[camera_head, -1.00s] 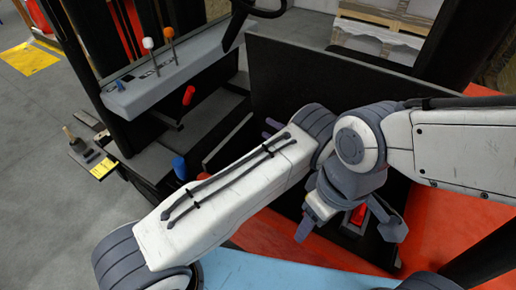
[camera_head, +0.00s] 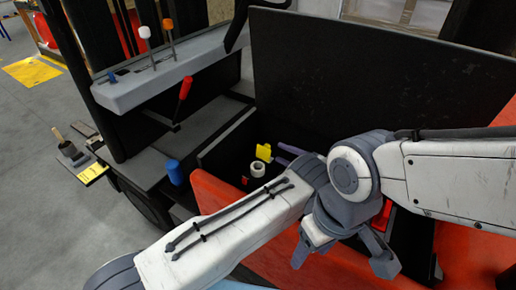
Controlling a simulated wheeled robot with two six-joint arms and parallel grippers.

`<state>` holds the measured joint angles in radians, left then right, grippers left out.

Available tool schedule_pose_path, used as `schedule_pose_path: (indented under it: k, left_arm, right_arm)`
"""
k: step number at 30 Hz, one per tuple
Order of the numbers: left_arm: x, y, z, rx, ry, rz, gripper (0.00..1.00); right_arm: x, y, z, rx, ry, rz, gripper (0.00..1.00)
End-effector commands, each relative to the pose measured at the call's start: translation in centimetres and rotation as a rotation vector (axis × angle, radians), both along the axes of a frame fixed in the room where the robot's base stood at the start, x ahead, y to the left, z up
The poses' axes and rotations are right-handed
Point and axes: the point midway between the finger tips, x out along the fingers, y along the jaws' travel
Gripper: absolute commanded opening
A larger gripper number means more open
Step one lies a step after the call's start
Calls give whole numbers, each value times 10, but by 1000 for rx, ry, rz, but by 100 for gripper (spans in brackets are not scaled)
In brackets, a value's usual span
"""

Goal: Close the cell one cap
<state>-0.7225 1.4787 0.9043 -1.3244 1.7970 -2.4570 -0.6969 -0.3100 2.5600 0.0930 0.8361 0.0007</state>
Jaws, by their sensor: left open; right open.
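A small yellow flap-like piece (camera_head: 263,152) stands up in the dark compartment under the big black panel, beside a short white cylinder (camera_head: 257,169). I cannot tell for sure that it is the cell one cap. My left gripper (camera_head: 284,154) is just right of the yellow piece, fingers pointing left, open and apparently apart from it. Its wrist hides part of the compartment. My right gripper (camera_head: 342,262) points down, open, with nothing visible between its fingers, in front of the right part of the compartment.
The raised black panel (camera_head: 380,80) stands behind both grippers. A blue cylinder (camera_head: 174,172) and a red-handled lever (camera_head: 184,90) are at left. White (camera_head: 144,33) and orange (camera_head: 167,25) knobs top the console levers. Red-orange bodywork (camera_head: 215,194) borders the compartment.

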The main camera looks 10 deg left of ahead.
Motion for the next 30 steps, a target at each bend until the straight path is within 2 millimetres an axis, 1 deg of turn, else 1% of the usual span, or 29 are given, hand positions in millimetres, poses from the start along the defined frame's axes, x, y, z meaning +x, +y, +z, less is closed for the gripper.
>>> schedule_pose_path:
  k: [1,9,12,15,20,28,29,30]
  left_arm:
    - [3,8,3,0,2,3,58]
    - [21,54,5,2,3,4,58]
    - [27,69,4,1,1,3,58]
    - [32,81,3,1,1,3,58]
    - [36,90,2,1,0,1,58]
    - [37,91,1,1,0,0,58]
    - [37,91,1,1,0,0,50]
    - [37,91,1,1,0,0,35]
  right_arm:
    - [0,0,6,0,0,0,59]
    - [0,0,27,0,0,1,59]
    - [0,0,33,0,0,1,59]
    - [0,0,36,0,0,1,59]
    - [0,0,39,0,0,1,59]
    - [0,0,38,0,0,1,59]
    - [0,0,38,0,0,1,59]
    - [0,0,38,0,0,1,59]
